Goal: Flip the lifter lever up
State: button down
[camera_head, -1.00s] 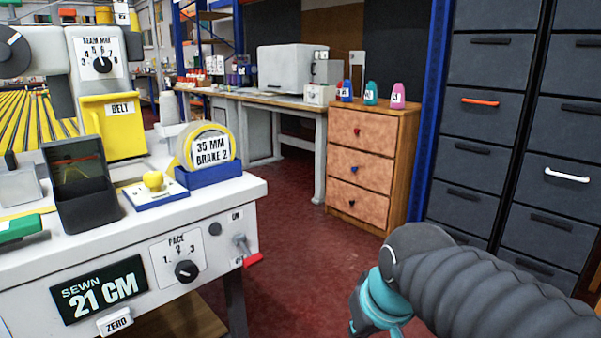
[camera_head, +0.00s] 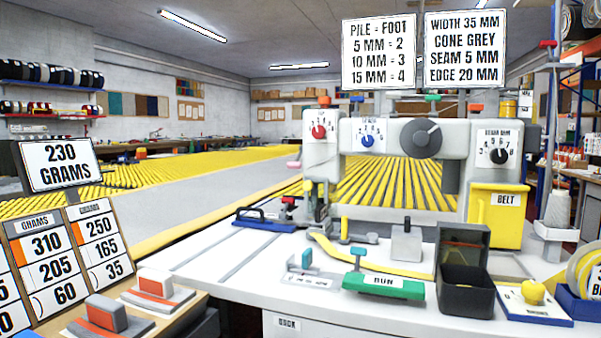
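The sewing machine (camera_head: 400,160) stands at the middle of the white bench, its head spanning the yellow stock behind. No part in view is legibly marked as the lifter lever. A teal-topped upright lever (camera_head: 306,258) stands on a small white plate whose marking is too small to read. Another teal-topped handle (camera_head: 358,254) stands at the green RUN block (camera_head: 384,286). A small pink-tipped part (camera_head: 294,164) sticks out at the left side of the machine head. I cannot tell which of these is the lifter. My gripper is not in this view.
A black open bin (camera_head: 466,300), a yellow-knobbed plate (camera_head: 533,296) and a tape roll (camera_head: 588,272) sit on the bench's right. Gram signs (camera_head: 60,165) and two orange-striped blocks (camera_head: 155,284) stand at the left. The bench's front left surface (camera_head: 235,272) is clear.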

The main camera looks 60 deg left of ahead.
aim_at(295, 164)
jog(key=u, duration=2.5)
jog(key=k, duration=0.55)
jog(key=u, duration=0.6)
jog(key=k, duration=0.8)
jog(key=u, duration=0.3)
jog(key=i, duration=1.7)
jog(key=z, duration=1.15)
jog(key=i, duration=0.3)
jog(key=z, duration=0.25)
